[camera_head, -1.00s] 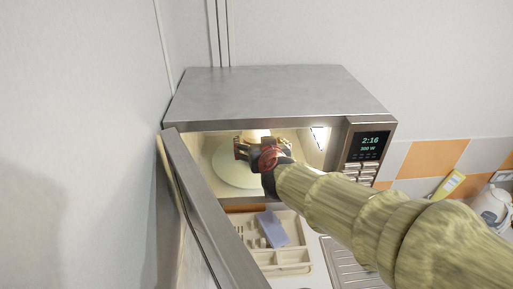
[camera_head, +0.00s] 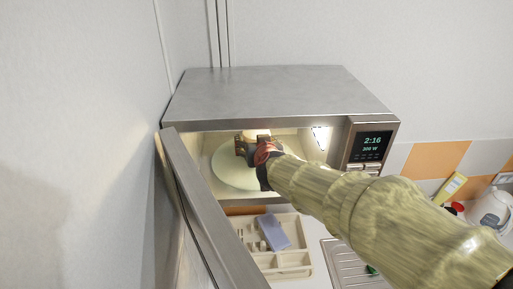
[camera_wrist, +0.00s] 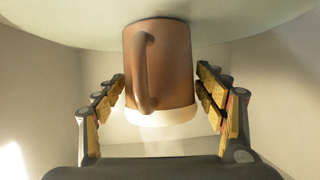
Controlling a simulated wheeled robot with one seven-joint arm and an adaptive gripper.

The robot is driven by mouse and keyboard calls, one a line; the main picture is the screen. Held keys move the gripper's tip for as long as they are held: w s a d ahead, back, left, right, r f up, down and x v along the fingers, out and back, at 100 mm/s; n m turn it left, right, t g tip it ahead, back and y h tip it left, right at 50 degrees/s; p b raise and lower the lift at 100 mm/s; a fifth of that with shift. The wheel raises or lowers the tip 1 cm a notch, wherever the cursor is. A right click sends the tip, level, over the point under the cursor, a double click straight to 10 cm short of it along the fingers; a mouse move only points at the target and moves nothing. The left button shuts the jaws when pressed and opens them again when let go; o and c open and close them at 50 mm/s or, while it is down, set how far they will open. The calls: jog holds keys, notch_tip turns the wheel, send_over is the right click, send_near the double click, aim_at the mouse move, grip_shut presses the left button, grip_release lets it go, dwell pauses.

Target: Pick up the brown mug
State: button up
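The brown mug (camera_wrist: 172,60) shows large in the wrist view, with a pale band at its lower end in the picture and its handle toward me, left of its middle. The turntable (camera_wrist: 225,30) is at the top of that view, so the view seems upside down. My gripper (camera_wrist: 161,82) is open, one finger on each side of the mug; I see no clear contact. In the head view my gripper (camera_head: 252,147) is inside the microwave (camera_head: 270,93), over the turntable (camera_head: 225,170), and hides most of the mug.
The microwave door (camera_head: 205,205) stands open at the left of my arm. The control panel (camera_head: 369,146) is at the right of the opening. Below are a cutlery tray (camera_head: 291,260) with a bluish block (camera_head: 272,231) and a metal drainer (camera_head: 350,262). A kettle (camera_head: 490,208) stands far right.

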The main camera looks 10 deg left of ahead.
jog(key=shift+s, duration=0.1)
jog(key=c, duration=1.4)
jog(key=shift+r, duration=0.1)
jog(key=shift+c, duration=0.2)
